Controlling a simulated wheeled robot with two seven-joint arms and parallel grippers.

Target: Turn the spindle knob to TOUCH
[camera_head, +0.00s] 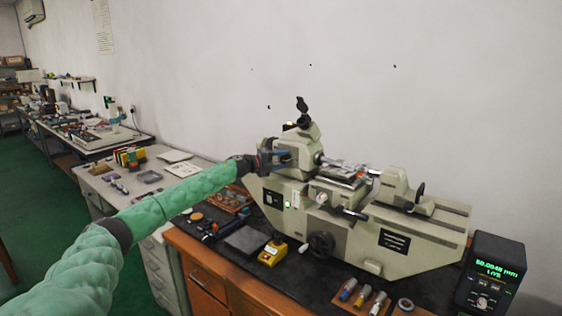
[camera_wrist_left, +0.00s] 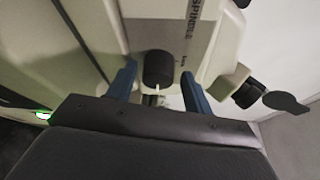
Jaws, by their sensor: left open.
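The spindle knob (camera_wrist_left: 158,68) is a small black knob on the pale machine face, under a grey label strip (camera_wrist_left: 190,22) that reads SPINDLE. A white mark shows below the knob in the left wrist view. My left gripper (camera_wrist_left: 160,84) is open, with one blue finger on each side of the knob and gaps between. Whether the fingers reach the knob's depth is hard to tell. In the head view my left gripper (camera_head: 284,156) is at the headstock of the measuring machine (camera_head: 345,232) and hides the knob. My right gripper is out of view.
A digital readout box (camera_head: 490,272) stands at the right end of the bench. A yellow box (camera_head: 271,253), a grey plate (camera_head: 246,241) and several small tools lie in front of the machine. A black eyepiece (camera_wrist_left: 248,94) sticks out near the gripper's right finger.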

